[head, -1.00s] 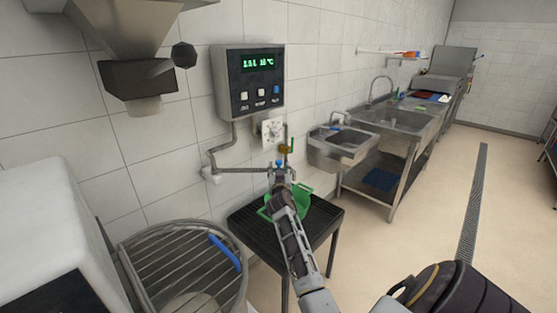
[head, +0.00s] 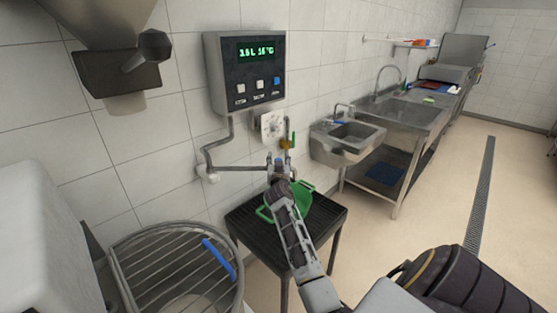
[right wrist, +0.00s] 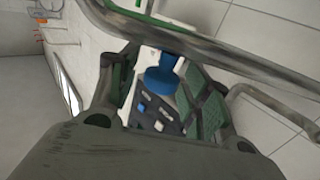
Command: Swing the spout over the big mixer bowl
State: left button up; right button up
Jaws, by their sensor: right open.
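The spout (head: 240,168) is a thin metal pipe below the water meter box on the wall. It runs level to the right from a pale joint and ends above a green bucket. My right gripper (head: 279,170) is at its right end. In the right wrist view the gripper (right wrist: 165,78) is open, and a metal pipe (right wrist: 215,48) crosses close by its fingertips. A blue part (right wrist: 160,80) shows between the fingers; contact cannot be told. The big mixer bowl (head: 228,292), under a wire guard with a blue handle, stands at the lower left, away from the spout. My left gripper is out of view.
The green bucket (head: 304,205) stands on a black slatted stand (head: 243,228) under the spout. The water meter box (head: 245,75) hangs above. The white mixer body (head: 40,240) fills the lower left. Sinks (head: 350,140) line the wall at right; the floor there is clear.

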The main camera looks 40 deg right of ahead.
grip_shut()
dwell(0.3)
dwell(0.3)
